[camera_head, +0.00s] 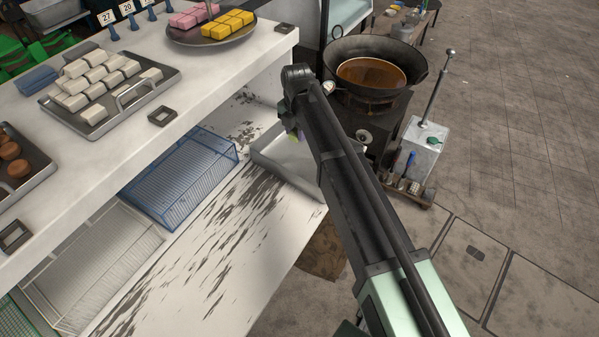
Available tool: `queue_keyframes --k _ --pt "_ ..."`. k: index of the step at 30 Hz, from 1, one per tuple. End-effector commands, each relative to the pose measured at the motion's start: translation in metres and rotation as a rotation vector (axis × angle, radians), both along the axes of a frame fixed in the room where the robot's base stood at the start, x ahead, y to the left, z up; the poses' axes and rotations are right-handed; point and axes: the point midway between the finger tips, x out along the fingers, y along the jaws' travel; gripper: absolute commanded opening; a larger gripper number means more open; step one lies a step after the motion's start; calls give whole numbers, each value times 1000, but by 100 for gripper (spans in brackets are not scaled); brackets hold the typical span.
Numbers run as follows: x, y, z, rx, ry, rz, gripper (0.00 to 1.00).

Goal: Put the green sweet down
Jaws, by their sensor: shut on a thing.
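My gripper (293,131) is at the far end of my arm, near the right end of the counter, above the light metal tray (267,157) on the lower shelf. My wrist and arm hide most of the sweet and part of the tray. I cannot tell how far the sweet is above the tray.
A blue wire basket (180,178) and a white wire basket (92,262) stand left of the tray. The upper counter holds a tray of white blocks (95,78) and a plate of pink and yellow sweets (228,26). A wok (371,74) of brown liquid stands behind my arm.

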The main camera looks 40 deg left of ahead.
Motion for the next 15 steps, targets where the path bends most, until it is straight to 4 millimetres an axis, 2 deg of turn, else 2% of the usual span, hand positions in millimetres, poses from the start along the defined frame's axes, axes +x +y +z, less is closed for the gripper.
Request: queue_keyframes --k 1,6,9,13,15 --pt "0 0 -37 0 0 0 10" --pt "0 0 -90 0 0 -1 10" --pt "0 0 -103 0 0 -1 10" --pt "0 0 -100 0 0 -1 10" --pt "0 0 -106 0 0 -1 10"
